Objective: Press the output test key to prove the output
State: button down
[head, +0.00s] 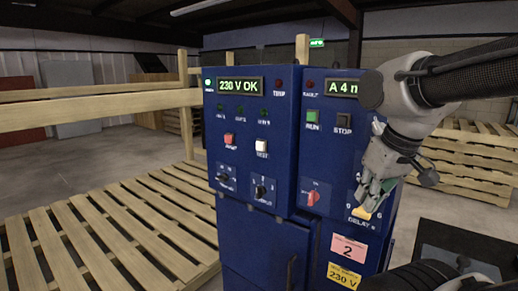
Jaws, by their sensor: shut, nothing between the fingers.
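Two blue control panels stand side by side. The left panel (225,105) has a lit display (240,86) reading "230 V OK". Below it are a red key (228,139) and a white key (262,146); the white key's label seems to read "TEST". I cannot read any label as an output test key. My gripper (366,211) is shut and empty, pointing down in front of the right panel's lower right, near a knob area marked "DELAY". It is apart from the white key, to its right. Whether it touches the panel cannot be told.
The right panel has a green RUN button (312,118), a dark STOP button (343,121) and a red switch (311,198). A pink "2" label (348,249) sits lower. Wooden pallets (110,235) lie at left; more are stacked (465,155) at right.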

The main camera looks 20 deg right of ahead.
aim_at(260, 147)
jog(key=k+j+z, duration=0.15)
jog(key=j, duration=0.25)
jog(key=j+z, duration=0.15)
jog(key=j, duration=0.25)
jog(key=k+j+z, duration=0.15)
jog(key=j, duration=0.2)
jog(key=k+j+z, duration=0.15)
jog(key=j, duration=0.25)
